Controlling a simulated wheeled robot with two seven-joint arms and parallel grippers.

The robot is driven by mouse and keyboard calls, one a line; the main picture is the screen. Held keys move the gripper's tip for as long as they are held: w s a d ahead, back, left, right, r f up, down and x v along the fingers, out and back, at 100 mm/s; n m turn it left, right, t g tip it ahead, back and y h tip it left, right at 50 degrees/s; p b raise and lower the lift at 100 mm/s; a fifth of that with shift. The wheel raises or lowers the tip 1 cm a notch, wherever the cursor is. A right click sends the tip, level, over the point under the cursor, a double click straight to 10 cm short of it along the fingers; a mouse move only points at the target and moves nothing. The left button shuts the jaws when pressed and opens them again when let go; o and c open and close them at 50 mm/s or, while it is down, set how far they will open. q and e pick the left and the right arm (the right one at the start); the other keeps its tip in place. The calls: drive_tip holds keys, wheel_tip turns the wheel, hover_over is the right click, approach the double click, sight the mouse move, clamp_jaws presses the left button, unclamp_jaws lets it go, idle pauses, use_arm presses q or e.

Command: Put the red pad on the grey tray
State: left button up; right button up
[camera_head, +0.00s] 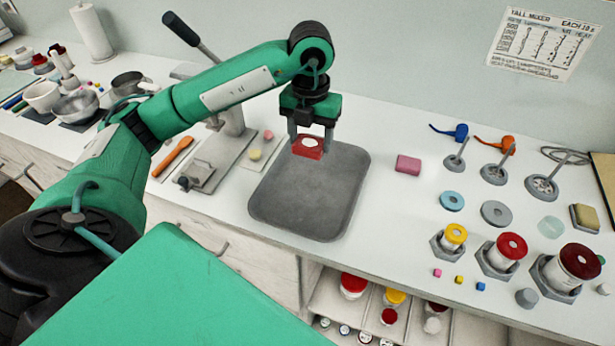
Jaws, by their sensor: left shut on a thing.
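The red pad (308,153) is a small red block with a pale round patch on top. My left gripper (310,142) points down and is shut on the red pad, one finger on each side. The grey tray (300,205) lies flat on the white counter below and in front of the gripper. The pad shows over the far part of the tray; I cannot tell whether it touches the surface. The rest of the tray is bare. My right gripper does not show.
A pink block (408,164) lies on the counter right of the tray. Yellow and red jars (508,248) in grey holders stand at the right. Bare counter surrounds the pink block.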

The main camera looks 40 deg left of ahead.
sight(310, 191)
use_arm(q)
wheel_tip(310, 191, down, 14)
drive_tip(key=shift+p, duration=1.15)
drive_tip(key=shift+f, duration=0.1)
drive_tip(key=o, duration=0.9)
drive_tip(key=shift+o, duration=0.2)
drive_tip(key=shift+r, duration=0.3)
wheel_tip(310, 191, up, 11)
drive_tip(key=b, duration=0.2)
drive_tip(key=shift+f+b, duration=0.2)
drive_tip(key=shift+b, duration=0.2)
drive_tip(key=shift+r, duration=0.55)
